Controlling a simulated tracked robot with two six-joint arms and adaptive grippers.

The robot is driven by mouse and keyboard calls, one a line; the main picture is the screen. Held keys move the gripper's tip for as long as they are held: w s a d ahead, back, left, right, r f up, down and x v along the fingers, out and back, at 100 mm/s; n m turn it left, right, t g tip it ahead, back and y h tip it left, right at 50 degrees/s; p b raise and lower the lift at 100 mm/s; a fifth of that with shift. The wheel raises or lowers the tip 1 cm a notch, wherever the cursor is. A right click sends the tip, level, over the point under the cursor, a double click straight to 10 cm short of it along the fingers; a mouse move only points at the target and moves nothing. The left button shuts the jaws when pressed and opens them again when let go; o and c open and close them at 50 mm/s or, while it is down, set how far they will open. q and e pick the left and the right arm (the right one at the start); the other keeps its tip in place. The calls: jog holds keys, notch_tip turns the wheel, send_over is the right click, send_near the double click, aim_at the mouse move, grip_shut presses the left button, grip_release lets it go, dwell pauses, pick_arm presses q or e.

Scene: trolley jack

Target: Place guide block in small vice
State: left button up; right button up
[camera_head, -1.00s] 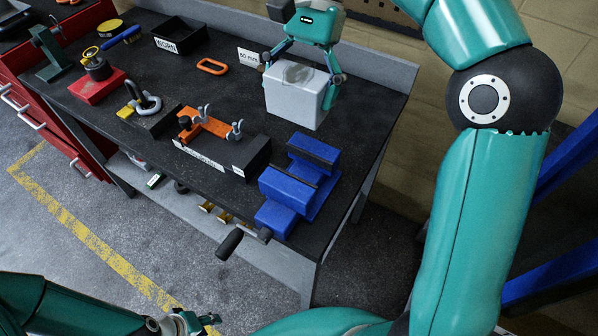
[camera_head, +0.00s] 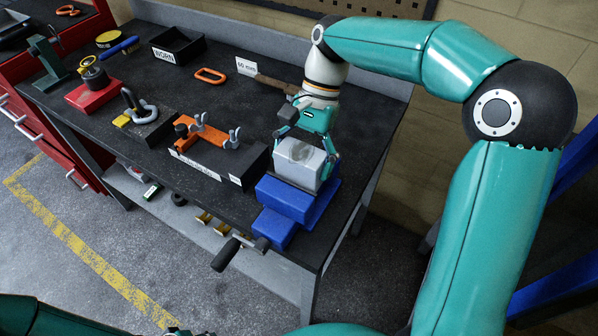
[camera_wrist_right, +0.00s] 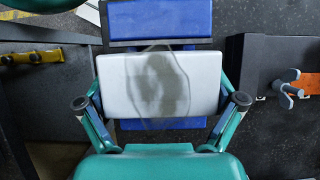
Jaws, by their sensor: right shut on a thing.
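The guide block, a pale grey-white block (camera_head: 300,165) with a darker smudge on its face, is held in my right gripper (camera_head: 305,150). The fingers are shut on its two ends; it also shows in the right wrist view (camera_wrist_right: 160,82). The block is over the blue small vice (camera_head: 287,203) at the table's front right corner and hides its rear part. In the wrist view the vice (camera_wrist_right: 160,20) shows above and below the block. I cannot tell whether the block touches the vice. My left gripper (camera_head: 175,332) barely shows at the bottom edge; its fingers are unclear.
A dark block with an orange clamp and wing nuts (camera_head: 205,133) stands left of the vice. The vice handle (camera_head: 228,252) sticks out past the table's front edge. A black WORN bin (camera_head: 178,46) and an orange ring (camera_head: 210,75) lie farther back. A brown-handled tool (camera_head: 275,85) lies behind my gripper.

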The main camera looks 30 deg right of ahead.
aim_at(302, 173)
jog(key=shift+f, duration=1.65)
jog(key=o, duration=1.5)
jog(key=shift+f, duration=0.1)
jog(key=shift+c, duration=0.2)
jog(key=p+v, duration=0.1)
jog(key=v, duration=1.1)
